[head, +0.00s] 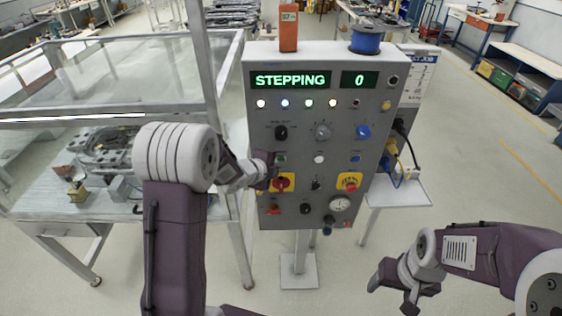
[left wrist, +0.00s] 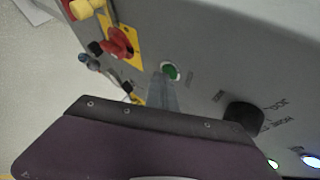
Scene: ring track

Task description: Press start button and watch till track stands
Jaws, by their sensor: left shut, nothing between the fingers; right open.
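The grey control panel (head: 335,107) stands in the middle of the head view, its green display (head: 290,80) reading STEPPING and a second one (head: 359,80) reading 0. A small green button (head: 281,158) sits on its left side; the left wrist view shows it (left wrist: 171,72) with a pale rim. My left gripper (head: 268,170) is shut and empty, its fingertips (left wrist: 161,82) right at the button's edge; I cannot tell whether they touch it. The track (head: 110,150) lies in the glazed enclosure at left, partly hidden by my arm. My right gripper (head: 393,292) is open and empty, low at right.
A red switch on a yellow plate (head: 281,183) sits just below the green button, and a red mushroom button (head: 350,181) is further right. A blue spool (head: 366,38) and an orange block (head: 289,27) stand on the panel. A small white shelf (head: 410,193) is beside it.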

